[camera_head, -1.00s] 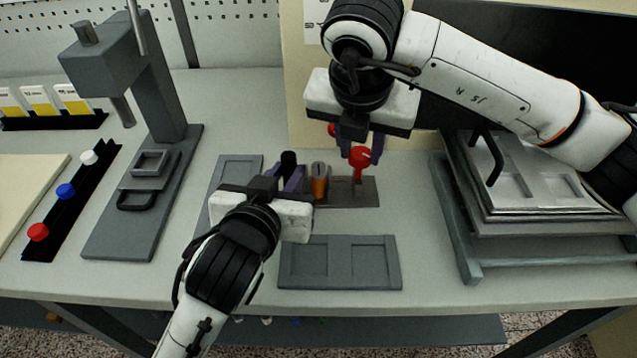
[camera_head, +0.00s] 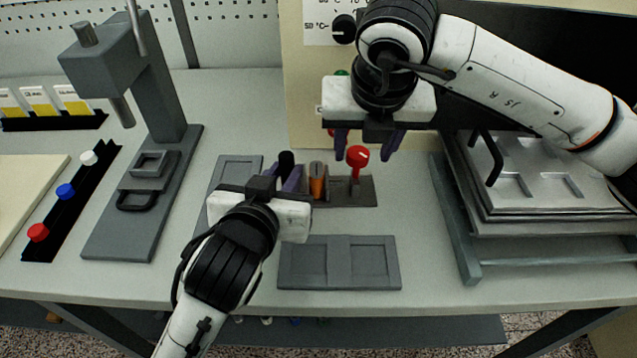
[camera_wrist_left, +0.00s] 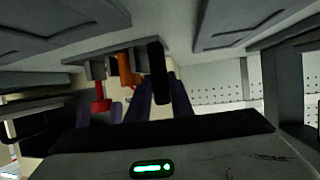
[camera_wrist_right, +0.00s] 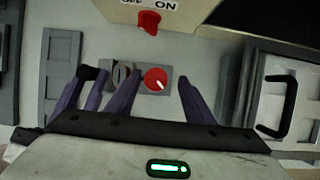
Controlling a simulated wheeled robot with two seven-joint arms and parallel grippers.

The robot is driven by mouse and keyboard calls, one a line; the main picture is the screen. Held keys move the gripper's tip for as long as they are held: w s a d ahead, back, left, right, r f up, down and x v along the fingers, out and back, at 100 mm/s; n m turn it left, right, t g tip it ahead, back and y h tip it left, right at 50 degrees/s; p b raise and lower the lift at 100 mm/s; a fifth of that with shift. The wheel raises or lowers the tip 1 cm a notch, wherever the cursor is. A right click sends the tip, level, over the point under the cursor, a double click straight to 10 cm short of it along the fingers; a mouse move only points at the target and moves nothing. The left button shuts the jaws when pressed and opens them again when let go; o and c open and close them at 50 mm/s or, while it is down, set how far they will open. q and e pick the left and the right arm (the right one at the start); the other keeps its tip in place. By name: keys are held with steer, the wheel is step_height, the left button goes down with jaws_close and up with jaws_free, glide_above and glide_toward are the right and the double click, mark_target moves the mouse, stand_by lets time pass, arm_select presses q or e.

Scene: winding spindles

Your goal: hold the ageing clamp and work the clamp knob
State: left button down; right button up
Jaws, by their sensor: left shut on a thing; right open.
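The ageing clamp has a dark grey base (camera_head: 350,192), a black upright handle (camera_head: 286,160), an orange part (camera_head: 317,180) and a red knob (camera_head: 357,157) on a stem. My left gripper (camera_head: 279,178) is shut on the black handle, which also shows in the left wrist view (camera_wrist_left: 157,75). My right gripper (camera_head: 366,152) is open and empty above the clamp's right end. In the right wrist view the red knob (camera_wrist_right: 156,80) with its white mark lies between the spread fingers, nearer the left one. I cannot tell whether a finger touches it.
A grey press (camera_head: 165,120) stands left, beside a black rack (camera_head: 70,208) of coloured caps. A flat two-recess plate (camera_head: 340,263) lies in front of the clamp. A metal tray stack (camera_head: 540,205) stands right. A panel with a red switch (camera_wrist_right: 149,21) is behind.

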steer(key=n+y, duration=0.1)
steer(key=n, duration=0.3)
steer(key=shift+y, duration=0.4)
steer(key=n+g+y, duration=0.1)
steer(key=n, duration=0.4)
